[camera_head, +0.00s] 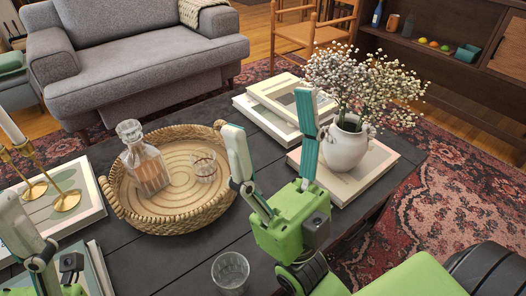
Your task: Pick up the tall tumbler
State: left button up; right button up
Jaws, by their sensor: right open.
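A clear glass tumbler (231,272) stands upright on the dark table near the bottom edge of the view. A second, shorter-looking glass (204,166) with a reddish band stands in the round wicker tray (125,208). I cannot tell for certain which is the tall tumbler. My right gripper (269,113) is open and empty, its fingers spread and pointing away, above the table between the tray and the white vase. The front tumbler is left of and below its green body. My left gripper (22,230) is partly cut off at the lower left, over books.
A glass decanter (144,160) stands in the tray. A white vase (347,144) with blossoms stands on books (375,172) at right. More books (262,117) lie behind; brass candlesticks (66,200) stand at left. Bare tabletop (185,262) lies around the front tumbler.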

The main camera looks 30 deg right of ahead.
aim_at(231, 271)
jog(key=k+l+u, duration=0.1)
jog(key=l, duration=0.3)
jog(key=k+l+u, duration=0.1)
jog(key=l, duration=0.3)
jog(key=k+l+u, duration=0.15)
jog(key=l, duration=0.25)
jog(key=k+l+u, duration=0.1)
jog(key=k+l, duration=0.2)
